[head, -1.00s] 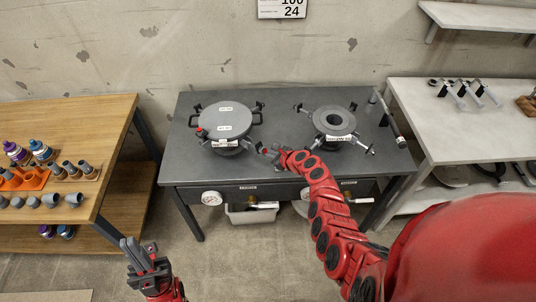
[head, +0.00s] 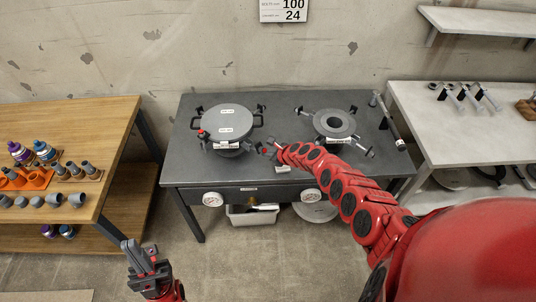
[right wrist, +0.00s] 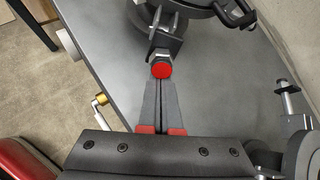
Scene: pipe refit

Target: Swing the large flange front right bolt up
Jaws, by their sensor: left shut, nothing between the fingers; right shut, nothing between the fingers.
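The large flange (head: 226,124) with its grey, two-handled lid stands on the left half of the dark table. Its front right bolt has a red end (right wrist: 161,70) and shows in the right wrist view, lying outward from a grey bracket (right wrist: 163,45). My right gripper (head: 268,150) is at the front right of this flange. In the right wrist view its fingers (right wrist: 160,84) are shut with nothing between them, and their tips are right at the bolt's red end. I cannot tell whether they touch. My left gripper (head: 140,252) is shut and empty, in front of the table.
A second flange (head: 335,123) with an open centre stands on the right of the dark table (head: 285,178). A wooden bench (head: 105,120) with pipe parts is at left, and a pale bench (head: 440,130) with tools is at right. Gauges (head: 212,199) sit on the table's front.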

